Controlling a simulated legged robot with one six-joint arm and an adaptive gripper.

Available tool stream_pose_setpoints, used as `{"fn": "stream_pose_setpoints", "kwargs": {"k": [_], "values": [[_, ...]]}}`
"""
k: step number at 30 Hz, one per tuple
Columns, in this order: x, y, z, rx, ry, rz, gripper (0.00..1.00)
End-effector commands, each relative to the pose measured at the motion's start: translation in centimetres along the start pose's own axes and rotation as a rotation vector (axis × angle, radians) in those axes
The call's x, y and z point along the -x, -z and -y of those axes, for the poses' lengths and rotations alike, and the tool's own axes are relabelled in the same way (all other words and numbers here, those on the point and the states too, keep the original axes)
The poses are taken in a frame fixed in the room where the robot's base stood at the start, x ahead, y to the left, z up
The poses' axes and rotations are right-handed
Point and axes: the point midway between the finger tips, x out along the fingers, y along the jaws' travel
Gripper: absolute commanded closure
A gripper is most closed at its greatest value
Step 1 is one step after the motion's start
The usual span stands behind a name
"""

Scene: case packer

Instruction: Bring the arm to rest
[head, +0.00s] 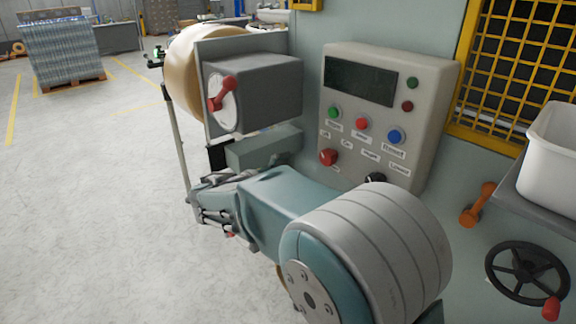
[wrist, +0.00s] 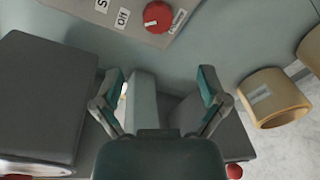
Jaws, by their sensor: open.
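My gripper (wrist: 160,88) shows in the wrist view with its two teal fingers spread wide and nothing held between them. A pale grey-green block lies beyond the fingers; the gap to it cannot be judged. In the head view my arm reaches from the lower right toward the left, in front of the machine. The gripper (head: 210,203) is at its far end, below the grey box (head: 262,90), small and partly hard to make out. The control panel's red knob (head: 328,157) also shows in the wrist view (wrist: 158,17), above the fingers and apart from them.
The control panel (head: 432,85) has a dark screen and coloured buttons. A red handle (head: 222,93) sits on the grey box, with a tan roll (head: 188,62) behind. A white bin (head: 553,160), orange lever (head: 478,205) and black handwheel (head: 527,272) are at right. Open floor lies left.

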Motion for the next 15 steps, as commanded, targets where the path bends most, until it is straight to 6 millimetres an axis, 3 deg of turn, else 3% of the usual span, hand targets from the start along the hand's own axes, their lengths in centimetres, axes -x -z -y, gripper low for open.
{"fn": "stream_pose_setpoints", "kwargs": {"k": [5, 9, 15], "values": [[-1.6, -4.2, 2.0, -0.072, 0.149, -0.004, 0.07], [-2.4, -9.3, 5.6, -0.191, 0.364, -0.024, 0.07], [-1.3, -14.9, 10.7, -0.402, 0.643, -0.067, 0.07]]}}
